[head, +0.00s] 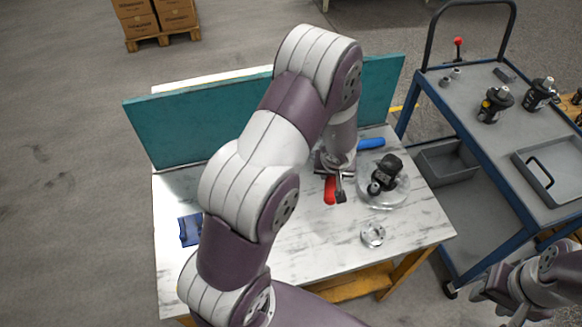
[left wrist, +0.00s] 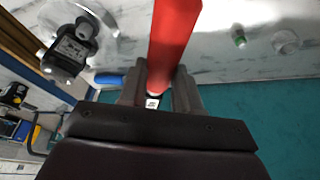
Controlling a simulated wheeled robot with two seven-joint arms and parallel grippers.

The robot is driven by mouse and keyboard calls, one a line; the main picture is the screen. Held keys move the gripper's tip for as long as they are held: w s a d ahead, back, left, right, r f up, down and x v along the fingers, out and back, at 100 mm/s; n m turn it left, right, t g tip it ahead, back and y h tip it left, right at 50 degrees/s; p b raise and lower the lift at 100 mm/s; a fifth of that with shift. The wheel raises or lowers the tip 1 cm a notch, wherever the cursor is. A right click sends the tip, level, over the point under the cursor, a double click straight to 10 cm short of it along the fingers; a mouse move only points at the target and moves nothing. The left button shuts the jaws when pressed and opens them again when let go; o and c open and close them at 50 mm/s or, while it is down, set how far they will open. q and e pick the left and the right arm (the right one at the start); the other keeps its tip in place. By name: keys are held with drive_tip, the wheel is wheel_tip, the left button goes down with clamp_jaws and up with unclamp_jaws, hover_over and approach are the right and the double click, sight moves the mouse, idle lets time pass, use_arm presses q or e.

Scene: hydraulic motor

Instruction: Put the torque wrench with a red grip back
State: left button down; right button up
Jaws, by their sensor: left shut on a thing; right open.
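The torque wrench's red grip (head: 330,190) shows just below my left gripper (head: 337,177), over the white tabletop beside the black motor. In the left wrist view the red grip (left wrist: 173,40) rises from between the fingers of my left gripper (left wrist: 158,88), which is shut on it. The rest of the wrench is mostly hidden, and I cannot tell whether it touches the table. My right gripper (head: 497,291) is open at the lower right, away from the table and beside the cart.
The black motor (head: 386,172) sits on a round clear plate (head: 392,196). A blue-handled item (head: 370,143) lies behind it, a metal ring (head: 372,234) in front. A teal panel (head: 205,128) closes the table's back. A blue cart (head: 470,110) stands right. My left arm hides the table's middle.

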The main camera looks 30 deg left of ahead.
use_arm(q)
drive_tip(key=f+n+b, duration=0.1)
drive_tip(key=f+b, duration=0.1)
drive_tip(key=f, duration=0.1)
drive_tip(key=s+a+f+n+b, duration=0.1)
drive_tip(key=f+n+b, duration=0.1)
drive_tip(key=f, duration=0.2)
drive_tip(key=a+f+n+g+y+b, duration=0.1)
drive_tip(key=f+b, duration=0.1)
drive_tip(key=f, duration=0.2)
drive_tip(key=shift+s+a+f+n, duration=0.2)
drive_tip(key=shift+s+n, duration=0.1)
drive_tip(key=shift+f, duration=0.3)
drive_tip(key=shift+a+r, duration=0.1)
use_arm(e)
wheel_tip(320, 180, down, 7)
drive_tip(key=shift+a+f, duration=0.1)
